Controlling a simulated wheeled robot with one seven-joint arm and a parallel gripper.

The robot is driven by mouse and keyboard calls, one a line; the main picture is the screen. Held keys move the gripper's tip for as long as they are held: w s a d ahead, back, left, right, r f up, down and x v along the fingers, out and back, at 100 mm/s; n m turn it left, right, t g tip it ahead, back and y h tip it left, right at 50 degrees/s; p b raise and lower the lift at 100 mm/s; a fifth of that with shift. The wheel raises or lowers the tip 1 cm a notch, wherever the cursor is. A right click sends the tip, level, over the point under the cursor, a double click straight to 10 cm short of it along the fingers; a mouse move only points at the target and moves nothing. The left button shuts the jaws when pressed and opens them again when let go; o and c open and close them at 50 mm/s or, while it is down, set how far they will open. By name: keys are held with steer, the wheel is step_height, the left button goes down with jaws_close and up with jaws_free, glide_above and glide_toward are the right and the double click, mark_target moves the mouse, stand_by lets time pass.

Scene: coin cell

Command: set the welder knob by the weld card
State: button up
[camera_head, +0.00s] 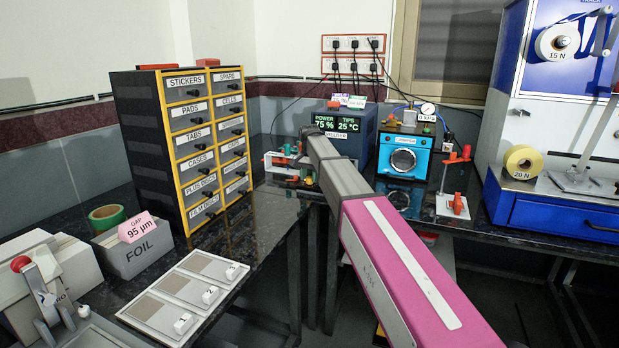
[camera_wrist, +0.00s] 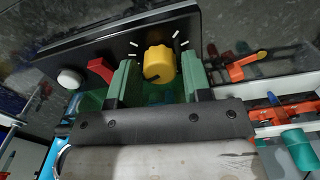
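The welder (camera_head: 352,118) is a dark blue box at the back in the head view. Its display (camera_head: 337,124) reads POWER 75 % and TIPS 25 °C. Small pink and green-white cards (camera_head: 356,102) stand on its top; their print is too small to read. In the wrist view, the yellow knob (camera_wrist: 159,62) sits on a black panel with white tick marks around it and a dark mark at its lower left. My gripper (camera_wrist: 157,70) is open, its green fingers on either side of the knob with narrow gaps visible. The arm hides the gripper and knob in the head view.
A red switch (camera_wrist: 101,69) and a white button (camera_wrist: 70,78) are left of the fingers. Red and teal fixtures (camera_head: 285,158) stand left of my arm. A light-blue machine (camera_head: 405,152) stands right of the welder. A labelled drawer cabinet (camera_head: 182,140) is at left.

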mark_target(309, 178)
step_height(309, 178, up, 11)
stand_by(0.6)
steer(key=shift+f, duration=0.1)
